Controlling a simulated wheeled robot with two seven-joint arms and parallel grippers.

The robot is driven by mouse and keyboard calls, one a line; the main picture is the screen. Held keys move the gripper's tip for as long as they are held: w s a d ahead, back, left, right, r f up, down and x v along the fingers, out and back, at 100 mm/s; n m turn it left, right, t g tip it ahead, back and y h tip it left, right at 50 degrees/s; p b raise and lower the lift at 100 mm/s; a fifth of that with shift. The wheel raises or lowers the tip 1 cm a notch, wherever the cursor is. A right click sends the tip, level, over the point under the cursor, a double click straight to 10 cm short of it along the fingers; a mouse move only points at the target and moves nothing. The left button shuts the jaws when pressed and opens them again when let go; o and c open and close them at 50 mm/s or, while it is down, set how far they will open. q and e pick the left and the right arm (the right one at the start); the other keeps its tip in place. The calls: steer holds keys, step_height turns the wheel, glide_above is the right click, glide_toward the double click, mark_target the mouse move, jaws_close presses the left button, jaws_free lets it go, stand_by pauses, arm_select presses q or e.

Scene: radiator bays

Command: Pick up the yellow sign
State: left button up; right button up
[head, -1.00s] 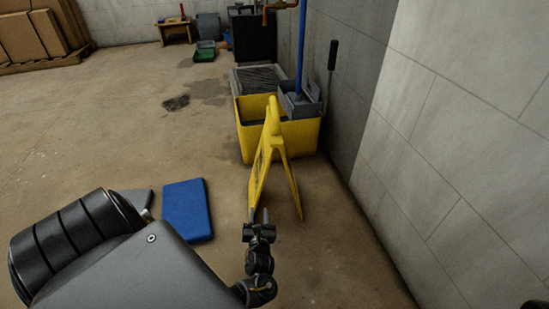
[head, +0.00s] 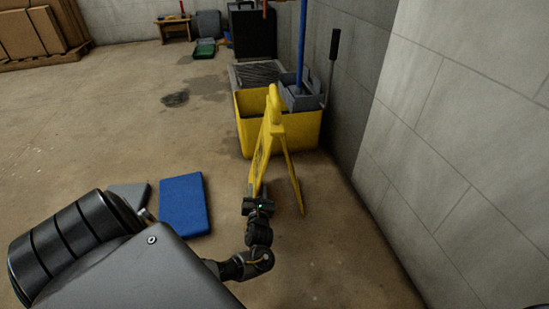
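The yellow sign (head: 267,140) stands upright as an A-frame on the concrete floor, in front of the yellow mop bucket. Its two panels are spread at the bottom. My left gripper (head: 259,193) is low at the near side of the sign, overlapping the lower part of its left panel in the picture. The fingers are small and dark against the panel, so I cannot tell whether they touch it or how far apart they are. My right gripper is not in view.
The yellow mop bucket (head: 308,130) with a grey wringer (head: 301,98) and blue pole stands behind the sign. A block wall (head: 420,150) runs along the right. A blue slab (head: 185,206) lies left of the gripper. The floor farther left is mostly clear.

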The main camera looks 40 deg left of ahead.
mark_target(257, 182)
arm_select(q)
steer(key=shift+r+b+x, duration=0.1)
steer(key=shift+b+x, duration=0.5)
steer(key=shift+x, duration=0.35)
steer(key=shift+r+b+x, duration=0.15)
steer(key=shift+b+x, duration=0.4)
steer(key=shift+x, duration=0.4)
steer(key=shift+c, duration=0.4)
jaws_close()
steer(key=shift+r, duration=0.1)
